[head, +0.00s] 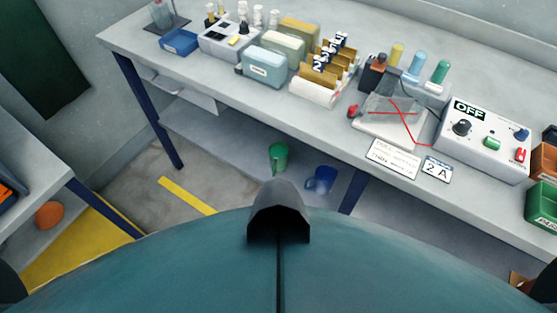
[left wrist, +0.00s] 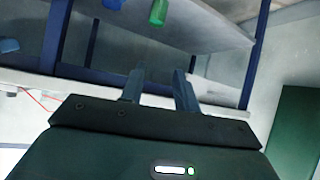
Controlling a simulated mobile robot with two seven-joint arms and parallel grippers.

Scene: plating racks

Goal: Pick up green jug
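The green jug (head: 278,157) stands on the low shelf under the workbench in the head view, near the middle. It also shows at the top of the left wrist view (left wrist: 158,12), cut off by the picture edge. My left gripper (left wrist: 159,74) shows only in the left wrist view. Its two fingers are apart with nothing between them, and the green jug appears well beyond the fingertips. My right gripper is in neither view.
A blue jug (head: 321,180) stands right of the green one on the low shelf (head: 225,135). The workbench top (head: 225,75) overhangs the shelf and carries boxes, bottles and a control box (head: 485,140). Blue table legs (head: 148,110) flank the shelf.

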